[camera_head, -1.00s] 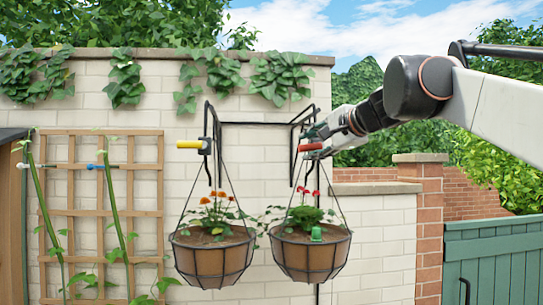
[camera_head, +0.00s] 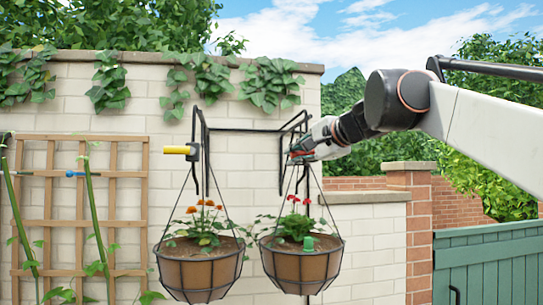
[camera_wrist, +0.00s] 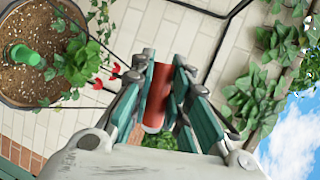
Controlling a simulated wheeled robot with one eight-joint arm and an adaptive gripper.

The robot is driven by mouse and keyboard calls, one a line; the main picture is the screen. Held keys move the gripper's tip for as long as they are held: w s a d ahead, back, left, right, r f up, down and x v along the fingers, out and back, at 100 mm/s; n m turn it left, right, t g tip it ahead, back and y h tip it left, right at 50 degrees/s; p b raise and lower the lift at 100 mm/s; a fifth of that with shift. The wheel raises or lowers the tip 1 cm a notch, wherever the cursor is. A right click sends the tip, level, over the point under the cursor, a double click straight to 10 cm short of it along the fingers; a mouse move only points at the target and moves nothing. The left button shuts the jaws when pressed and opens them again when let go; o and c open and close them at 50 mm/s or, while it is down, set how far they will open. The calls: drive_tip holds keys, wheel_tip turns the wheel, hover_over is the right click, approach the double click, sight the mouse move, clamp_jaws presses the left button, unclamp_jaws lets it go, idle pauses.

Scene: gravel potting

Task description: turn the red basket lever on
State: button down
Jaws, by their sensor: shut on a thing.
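The red basket lever (camera_head: 300,154) is a short red handle by the right bracket, above the right hanging basket (camera_head: 301,267). In the wrist view the red lever (camera_wrist: 158,88) lies between the green finger pads of my gripper (camera_wrist: 163,92), with its pale end showing. My gripper is shut on it; in the head view my gripper (camera_head: 303,153) reaches it from the right. The lever's far joint is partly hidden by the fingers. The yellow lever (camera_head: 177,150) sticks out level to the left by the left bracket, above the left basket (camera_head: 199,271).
Both baskets hang on thin wires from a black wall frame (camera_head: 245,130). A small green object (camera_head: 308,242) stands in the right basket's soil. A wooden trellis (camera_head: 80,205) is at left and a green gate (camera_head: 488,265) at right. Ivy (camera_head: 270,83) hangs on the wall.

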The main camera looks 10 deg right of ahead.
drive_tip(key=shift+f, duration=0.1)
drive_tip(key=n+h+p, duration=0.1)
drive_tip(key=f+n+p, duration=0.1)
drive_tip(key=n, duration=0.1)
drive_tip(key=shift+d+g+h, duration=0.2)
drive_tip(key=shift+g+h, duration=0.1)
drive_tip(key=shift+h, duration=0.1)
drive_tip(key=shift+d+f+n+h+p, duration=0.35)
drive_tip(key=shift+f+n+h+p, duration=0.2)
drive_tip(key=shift+n+h, duration=0.35)
drive_tip(key=shift+g, duration=0.3)
drive_tip(key=c, duration=1.5)
unclamp_jaws()
drive_tip(key=v, duration=0.7)
drive_tip(key=shift+s+d, duration=0.1)
drive_tip(key=shift+s, duration=0.15)
